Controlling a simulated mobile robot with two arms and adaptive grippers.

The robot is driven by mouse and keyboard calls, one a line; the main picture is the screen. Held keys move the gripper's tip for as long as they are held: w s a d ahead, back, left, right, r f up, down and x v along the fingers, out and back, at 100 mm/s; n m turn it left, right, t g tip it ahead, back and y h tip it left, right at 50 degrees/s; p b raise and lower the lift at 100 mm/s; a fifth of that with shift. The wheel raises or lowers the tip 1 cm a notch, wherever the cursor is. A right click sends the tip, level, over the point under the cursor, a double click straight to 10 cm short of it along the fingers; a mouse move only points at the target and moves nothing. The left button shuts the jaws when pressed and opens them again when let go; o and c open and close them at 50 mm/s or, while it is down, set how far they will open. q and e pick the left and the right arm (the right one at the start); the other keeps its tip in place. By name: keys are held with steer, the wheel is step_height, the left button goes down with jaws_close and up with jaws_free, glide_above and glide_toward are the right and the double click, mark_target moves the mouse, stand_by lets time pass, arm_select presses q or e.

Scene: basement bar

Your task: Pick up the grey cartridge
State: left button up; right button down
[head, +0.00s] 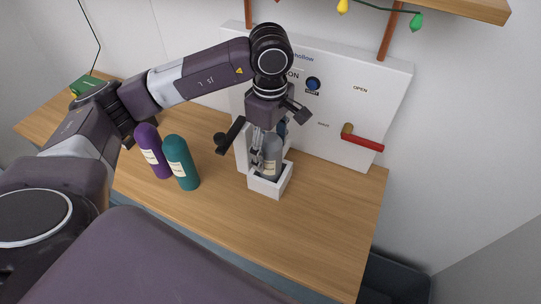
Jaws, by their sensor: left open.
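The grey cartridge (272,160) stands upright in a small white open-topped holder (268,189) at the front of a white panel. My left gripper (264,150) is above the holder with its fingers pointing down, open, right at the cartridge. It overlaps the cartridge's left side in the picture. I cannot tell whether the fingers touch it. Part of the cartridge is hidden by the gripper and the holder's walls. My right gripper is not in view.
A purple bottle (153,152) and a teal bottle (181,164) stand on the wooden counter (215,215) to the left. The white panel (340,105) has a blue button (313,84) and a red-handled lever (362,143). The counter's front right is clear.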

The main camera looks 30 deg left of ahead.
arm_select(q)
steer(key=shift+f, duration=0.7)
steer(key=c, duration=1.5)
steer(key=shift+r, duration=0.1)
steer(key=shift+c, duration=0.3)
